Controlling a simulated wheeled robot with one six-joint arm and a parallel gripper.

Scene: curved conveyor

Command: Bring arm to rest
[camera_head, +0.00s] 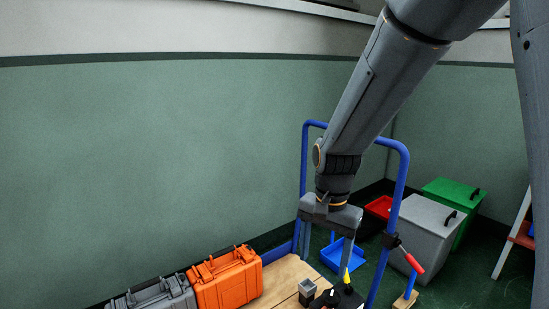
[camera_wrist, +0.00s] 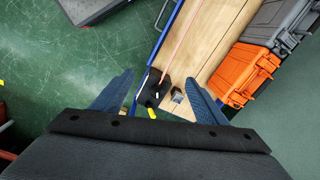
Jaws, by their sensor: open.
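My gripper (camera_head: 328,243) hangs pointing down at the end of my arm, above the wooden deck (camera_head: 283,277) of a blue-framed cart. In the wrist view its two dark blue fingers (camera_wrist: 158,80) are spread apart with nothing between their tips. Below them lie a black object (camera_wrist: 153,88) with a yellow part and a small grey open-topped block (camera_wrist: 177,95) on the deck. The gripper appears apart from both.
An orange case (camera_head: 227,281) and a grey case (camera_head: 160,296) stand on the deck. The cart's blue rail (camera_head: 304,160) rises close around my gripper. A blue tray (camera_head: 335,257), grey bin (camera_head: 425,235) and green bin (camera_head: 455,193) stand on the floor beyond.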

